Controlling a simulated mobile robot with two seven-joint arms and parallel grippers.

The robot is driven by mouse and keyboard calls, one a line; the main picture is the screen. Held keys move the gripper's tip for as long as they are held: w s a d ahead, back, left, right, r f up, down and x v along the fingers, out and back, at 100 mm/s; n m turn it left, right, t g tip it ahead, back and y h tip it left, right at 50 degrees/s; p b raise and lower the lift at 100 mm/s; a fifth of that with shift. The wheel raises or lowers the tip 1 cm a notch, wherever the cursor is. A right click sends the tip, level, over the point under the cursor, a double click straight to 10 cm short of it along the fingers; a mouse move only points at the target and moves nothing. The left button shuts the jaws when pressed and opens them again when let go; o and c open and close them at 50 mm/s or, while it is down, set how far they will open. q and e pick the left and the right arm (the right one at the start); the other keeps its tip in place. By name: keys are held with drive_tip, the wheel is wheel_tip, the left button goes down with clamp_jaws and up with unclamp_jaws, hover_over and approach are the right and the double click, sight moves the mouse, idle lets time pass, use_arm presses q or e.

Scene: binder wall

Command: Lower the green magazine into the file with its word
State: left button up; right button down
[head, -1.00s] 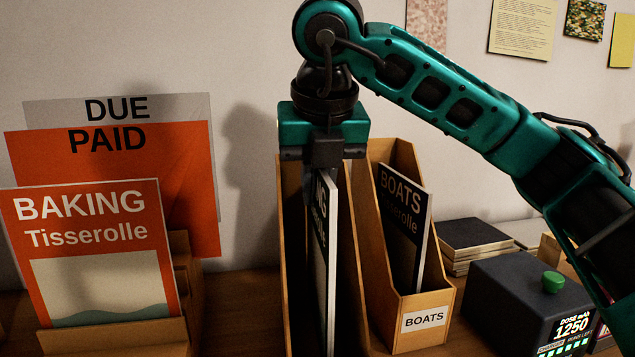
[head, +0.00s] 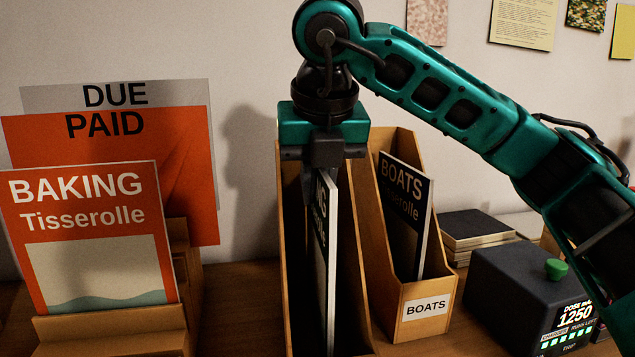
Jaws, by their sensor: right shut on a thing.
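My right gripper (head: 325,163) is shut on the top edge of a magazine (head: 331,262), which hangs upright below it. The magazine shows nearly edge-on, with a dark cover, a pale panel and the letters "NG" visible; the rest of its title is hidden and no green shows. It is inside the walls of a tall wooden file (head: 357,290) left of the BOATS file. The bottoms of the magazine and this file are out of frame, and no label on the file shows. My left gripper is not in view.
The BOATS file (head: 411,332) holds a dark BOATS magazine (head: 402,226) close on the right. An orange BAKING magazine (head: 88,230) stands in a wooden rack (head: 110,330) on the left. A dark box with a green knob (head: 520,290) and stacked books (head: 470,230) are at right.

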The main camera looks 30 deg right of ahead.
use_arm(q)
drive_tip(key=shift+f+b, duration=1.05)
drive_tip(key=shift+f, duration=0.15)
use_arm(e)
drive_tip(key=shift+f, duration=1.25)
drive_tip(key=c, duration=1.1)
unclamp_jaws()
drive_tip(key=shift+p+v, duration=0.4)
drive_tip(key=shift+v, duration=0.4)
drive_tip(key=p+v, duration=0.3)
drive_tip(key=v, duration=0.7)
drive_tip(key=shift+r, duration=0.15)
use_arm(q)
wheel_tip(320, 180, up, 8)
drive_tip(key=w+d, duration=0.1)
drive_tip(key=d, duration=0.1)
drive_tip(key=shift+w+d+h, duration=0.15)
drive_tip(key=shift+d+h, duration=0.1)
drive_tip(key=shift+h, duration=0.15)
use_arm(e)
drive_tip(key=shift+s+a+r, duration=0.15)
drive_tip(key=shift+s+r, duration=0.1)
drive_tip(key=shift+r, duration=0.2)
use_arm(q)
drive_tip(key=shift+p, duration=0.3)
